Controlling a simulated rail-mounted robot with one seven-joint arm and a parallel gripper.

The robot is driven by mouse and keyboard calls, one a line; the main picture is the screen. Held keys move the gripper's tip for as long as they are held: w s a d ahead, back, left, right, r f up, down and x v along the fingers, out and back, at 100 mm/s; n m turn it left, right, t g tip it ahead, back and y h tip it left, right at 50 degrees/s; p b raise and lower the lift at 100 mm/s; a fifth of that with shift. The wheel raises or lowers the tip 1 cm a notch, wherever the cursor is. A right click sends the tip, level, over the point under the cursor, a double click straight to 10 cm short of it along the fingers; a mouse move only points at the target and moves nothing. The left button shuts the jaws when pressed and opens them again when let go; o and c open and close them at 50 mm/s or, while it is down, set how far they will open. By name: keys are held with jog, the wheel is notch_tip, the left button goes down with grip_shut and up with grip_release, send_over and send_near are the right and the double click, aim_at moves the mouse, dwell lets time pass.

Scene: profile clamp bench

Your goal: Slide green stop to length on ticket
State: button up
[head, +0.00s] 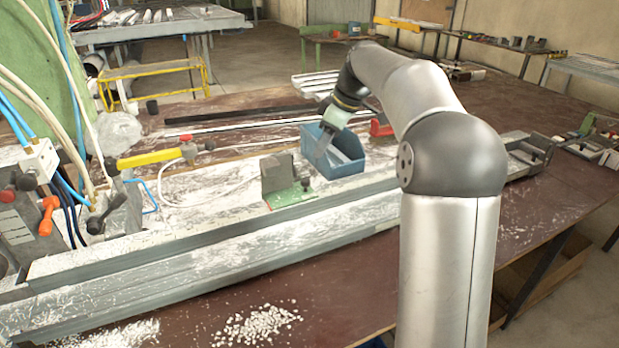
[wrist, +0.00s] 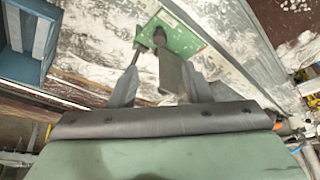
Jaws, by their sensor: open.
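The green stop (head: 303,193) stands on the bench's pale profile bed behind the long front rail, with a grey upright block on its green base. In the wrist view its green plate (wrist: 184,38) lies beyond my fingertips, with a dark knob and a grey bar on it. My gripper (head: 323,146) is open, in front of the blue bin in the head view and behind and right of the stop. In the wrist view my gripper (wrist: 160,88) has its two fingers apart, and the grey bar shows between them. I cannot make out a ticket.
The blue bin (head: 345,160) stands close to my gripper; it also shows in the wrist view (wrist: 25,68). A red object (head: 381,126) lies to its right. A yellow-handled clamp (head: 149,158) is left of the stop. White chips (head: 256,326) lie in front of the rail.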

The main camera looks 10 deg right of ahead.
aim_at(307, 179)
jog(key=x, duration=1.1)
jog(key=shift+w+a+f, duration=0.1)
jog(key=shift+f, duration=0.15)
grip_shut()
